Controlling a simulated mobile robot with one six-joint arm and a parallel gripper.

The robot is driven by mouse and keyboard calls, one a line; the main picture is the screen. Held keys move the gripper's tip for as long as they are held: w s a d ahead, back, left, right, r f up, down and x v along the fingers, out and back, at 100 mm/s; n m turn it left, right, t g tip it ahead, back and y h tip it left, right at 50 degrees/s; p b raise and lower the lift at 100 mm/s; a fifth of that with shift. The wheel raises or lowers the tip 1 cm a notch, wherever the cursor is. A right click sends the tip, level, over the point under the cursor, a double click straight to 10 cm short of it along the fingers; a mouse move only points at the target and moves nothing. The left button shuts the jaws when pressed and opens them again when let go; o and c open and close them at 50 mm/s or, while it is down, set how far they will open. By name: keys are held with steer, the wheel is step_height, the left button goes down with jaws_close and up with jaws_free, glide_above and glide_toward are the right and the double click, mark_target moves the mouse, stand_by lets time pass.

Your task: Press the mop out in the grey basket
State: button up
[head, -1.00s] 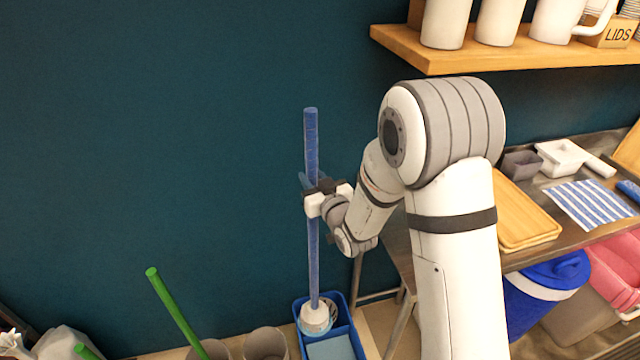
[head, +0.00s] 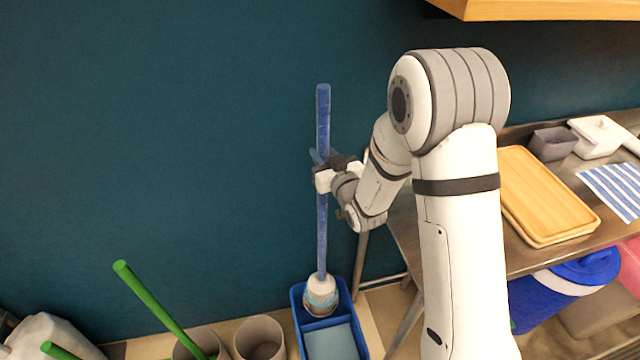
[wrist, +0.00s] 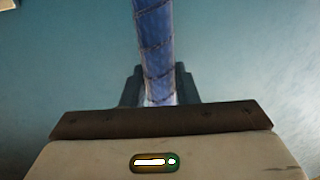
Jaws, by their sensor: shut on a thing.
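The mop is a blue pole (head: 322,235) with a whitish head (head: 321,291), standing nearly upright. Its head is down in the rear compartment of a blue bucket (head: 297,318) on the floor. A greyish band shows around the lower head, but I cannot tell whether it is the grey basket or part of the mop. My gripper (head: 326,175) is shut around the pole, somewhat above its middle. In the wrist view the pole (wrist: 155,45) rises between the dark fingers (wrist: 158,90). The bottom of the head is hidden.
Left of the bucket stand grey round bins (head: 260,340) and a green pole (head: 160,305). A steel table (head: 520,256) with a wooden tray (head: 545,200) is at right, with a blue-lidded bin (head: 560,285) under it. A wooden shelf (head: 535,10) is above.

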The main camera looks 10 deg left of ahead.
steer(key=b, duration=0.2)
glide_above(323, 199)
step_height(323, 199, down, 6)
step_height(323, 199, down, 7)
steer(key=shift+w+a+b, duration=0.2)
steer(key=shift+w+b, duration=0.05)
steer(key=shift+b, duration=0.1)
steer(key=shift+f+b, duration=0.9)
steer(key=shift+b, duration=0.1)
stand_by(1.4)
steer(key=shift+s+f+b, duration=0.1)
steer(key=shift+f+b, duration=0.1)
steer(key=shift+b, duration=0.45)
stand_by(2.2)
step_height(323, 199, up, 7)
steer(key=p, duration=0.1)
steer(key=shift+r+p, duration=0.2)
steer(key=shift+p, duration=0.2)
stand_by(0.3)
stand_by(0.4)
